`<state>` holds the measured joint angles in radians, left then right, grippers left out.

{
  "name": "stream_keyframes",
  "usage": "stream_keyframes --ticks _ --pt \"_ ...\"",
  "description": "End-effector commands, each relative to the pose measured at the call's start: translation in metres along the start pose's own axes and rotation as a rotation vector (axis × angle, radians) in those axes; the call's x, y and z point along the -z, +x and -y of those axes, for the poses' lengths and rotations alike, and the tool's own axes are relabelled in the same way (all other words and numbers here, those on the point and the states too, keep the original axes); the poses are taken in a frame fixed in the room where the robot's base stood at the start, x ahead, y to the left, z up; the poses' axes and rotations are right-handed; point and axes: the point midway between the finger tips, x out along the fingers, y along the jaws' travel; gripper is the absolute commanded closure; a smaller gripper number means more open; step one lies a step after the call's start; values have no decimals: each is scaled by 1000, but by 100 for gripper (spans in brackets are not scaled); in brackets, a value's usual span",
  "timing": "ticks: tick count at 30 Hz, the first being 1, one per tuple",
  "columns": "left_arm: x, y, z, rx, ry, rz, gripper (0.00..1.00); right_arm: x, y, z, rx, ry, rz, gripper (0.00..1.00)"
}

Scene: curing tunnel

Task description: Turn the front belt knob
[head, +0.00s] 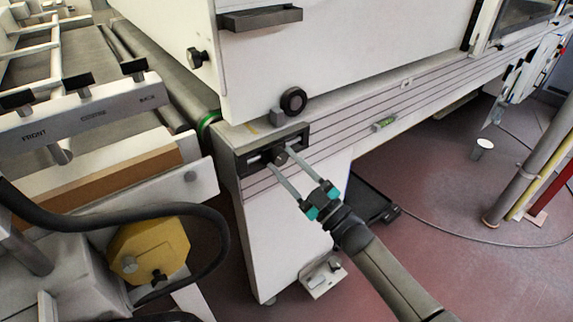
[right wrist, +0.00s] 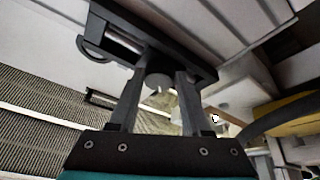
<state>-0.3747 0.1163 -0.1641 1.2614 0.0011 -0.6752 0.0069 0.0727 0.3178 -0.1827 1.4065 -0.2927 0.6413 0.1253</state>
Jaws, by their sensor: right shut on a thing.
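The front belt knob (head: 280,157) is a small dark round knob in a black recessed bracket (head: 245,165) at the near end of the tunnel's side rail. My right gripper (head: 279,162) reaches it from the lower right, with its two long grey fingers on either side of the knob. In the right wrist view the fingers (right wrist: 160,85) close around the knob (right wrist: 159,80), below the black bracket (right wrist: 200,62). It is shut on the knob. My left gripper is not in view.
A black round wheel (head: 293,101) sits on the white housing just above the bracket. A slatted frame marked FRONT (head: 90,112) and a yellow box with a knob (head: 150,250) stand at the left. A white cup (head: 482,148) is at the right.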

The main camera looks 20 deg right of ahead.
Motion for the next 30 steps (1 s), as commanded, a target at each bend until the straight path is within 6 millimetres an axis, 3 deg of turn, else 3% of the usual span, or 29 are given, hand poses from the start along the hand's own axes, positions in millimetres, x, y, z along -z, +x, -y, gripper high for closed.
stream_keyframes --ticks 7,8,15,25,28,30 --pt "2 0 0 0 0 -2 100 0 0 0 -1 -1 1 100" --pt "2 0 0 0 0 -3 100 0 0 0 -1 -1 1 50" --pt "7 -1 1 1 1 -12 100 0 0 0 -1 0 1 23" --pt "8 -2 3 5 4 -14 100 0 -4 0 0 1 2 22" --pt "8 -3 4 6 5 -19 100 -1 -14 0 0 1 5 22" --pt "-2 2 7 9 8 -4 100 -1 -26 0 0 2 6 22"
